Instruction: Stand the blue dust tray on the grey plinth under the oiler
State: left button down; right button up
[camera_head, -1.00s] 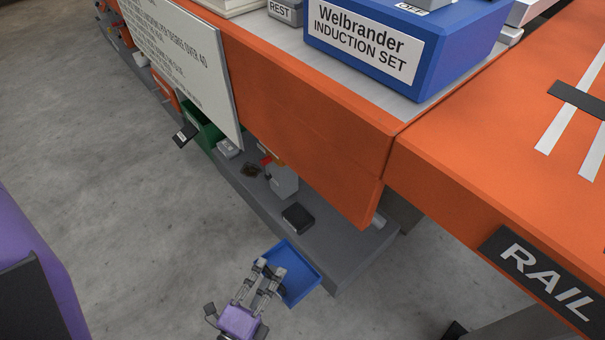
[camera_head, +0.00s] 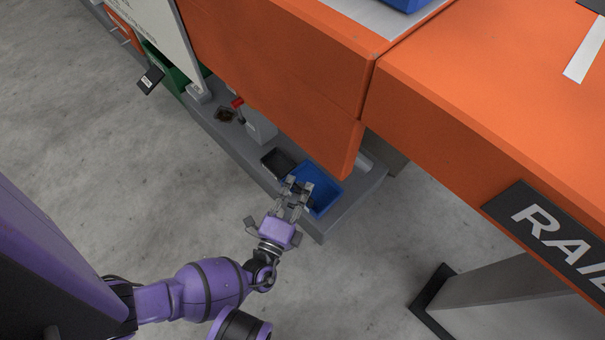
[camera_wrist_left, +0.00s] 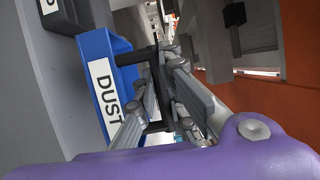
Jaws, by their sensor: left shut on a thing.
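The blue dust tray (camera_head: 324,202) is over the near end of the long low grey plinth (camera_head: 345,210) in the head view. I cannot tell whether it touches the plinth. My left gripper (camera_head: 298,187) is shut on the tray at its near-left side. In the left wrist view, the tray (camera_wrist_left: 92,50) shows its white DUST label, and my left gripper (camera_wrist_left: 165,95) is at a black handle-like bar beside it. A grey block (camera_head: 262,128) with a small red-topped item (camera_head: 238,103) stands farther along the plinth; it may be the oiler. My right gripper is not in view.
A black box (camera_head: 278,162) sits on the plinth close beside the tray. The orange bench (camera_head: 290,85) overhangs the plinth. A green bin (camera_head: 160,65) stands farther back. A grey post with a dark foot (camera_head: 435,300) is at lower right. The concrete floor at left is clear.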

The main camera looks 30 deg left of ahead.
pick_arm(q)
jog(key=shift+w+d+f, duration=0.15)
jog(key=shift+w+f, duration=0.3)
jog(key=shift+f, duration=0.1)
jog(key=f, duration=0.1)
jog(key=f+b, duration=0.2)
jog(key=shift+w+d+f, duration=0.1)
jog(key=shift+w+f, duration=0.1)
jog(key=shift+w, duration=0.05)
jog(key=shift+f, duration=0.15)
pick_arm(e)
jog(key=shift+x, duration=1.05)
pick_arm(q)
jog(key=shift+b, duration=0.35)
jog(key=c, duration=1.8)
grip_release()
jog(key=shift+c, duration=0.2)
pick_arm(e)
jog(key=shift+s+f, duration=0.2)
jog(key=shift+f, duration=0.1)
pick_arm(q)
jog(key=shift+f, duration=0.1)
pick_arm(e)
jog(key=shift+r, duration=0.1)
